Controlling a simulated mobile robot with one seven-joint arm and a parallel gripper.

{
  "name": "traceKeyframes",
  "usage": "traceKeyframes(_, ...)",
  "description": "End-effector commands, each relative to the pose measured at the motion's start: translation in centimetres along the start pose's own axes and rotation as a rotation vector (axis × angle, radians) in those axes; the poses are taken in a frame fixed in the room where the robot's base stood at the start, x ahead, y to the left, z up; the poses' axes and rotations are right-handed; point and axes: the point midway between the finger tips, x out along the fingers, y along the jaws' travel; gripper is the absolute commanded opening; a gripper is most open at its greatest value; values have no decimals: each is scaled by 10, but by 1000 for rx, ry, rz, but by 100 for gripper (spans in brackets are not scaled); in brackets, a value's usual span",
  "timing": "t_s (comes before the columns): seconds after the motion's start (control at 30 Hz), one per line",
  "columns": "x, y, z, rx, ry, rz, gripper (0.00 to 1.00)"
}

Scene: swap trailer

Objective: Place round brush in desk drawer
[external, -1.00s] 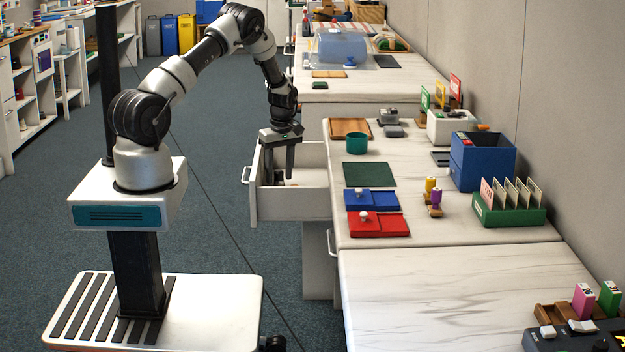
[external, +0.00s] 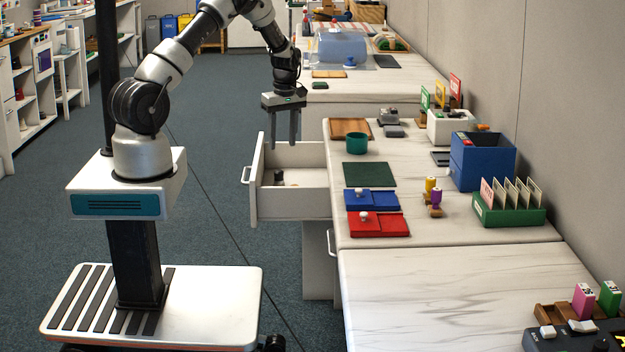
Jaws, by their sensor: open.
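The desk drawer (external: 290,203) is pulled out from the left side of the desk (external: 420,225). A small dark item with a lighter part (external: 281,177) lies inside it; it may be the round brush, but it is too small to tell. My gripper (external: 283,145) is above the drawer, fingers pointing down, open and empty. Its fingertips are near the height of the drawer's rim. The drawer's front panel hides part of its floor.
On the desk stand a teal cup (external: 357,144), a dark green mat (external: 369,174), blue (external: 383,200) and red (external: 390,226) lidded trays, a blue box (external: 482,162) and a green card rack (external: 509,212).

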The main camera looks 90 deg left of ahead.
Motion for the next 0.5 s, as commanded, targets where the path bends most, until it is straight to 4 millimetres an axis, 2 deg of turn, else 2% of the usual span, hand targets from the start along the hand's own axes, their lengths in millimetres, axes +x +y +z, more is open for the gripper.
traceKeyframes(0.07,-30,9,22,71,-8,34,44)
traceKeyframes(0.17,-84,15,71,233,-25,96,44)
traceKeyframes(0.2,-110,14,96,318,-31,125,44)
traceKeyframes(0.27,-148,7,134,456,-38,170,44)
traceKeyframes(0.3,-171,-1,159,551,-42,199,44)
traceKeyframes(0.37,-204,-17,195,694,-42,243,44)
traceKeyframes(0.4,-224,-30,217,790,-38,274,44)
traceKeyframes(0.47,-251,-54,249,935,-30,319,44)
traceKeyframes(0.5,-266,-72,267,1032,-22,348,44)
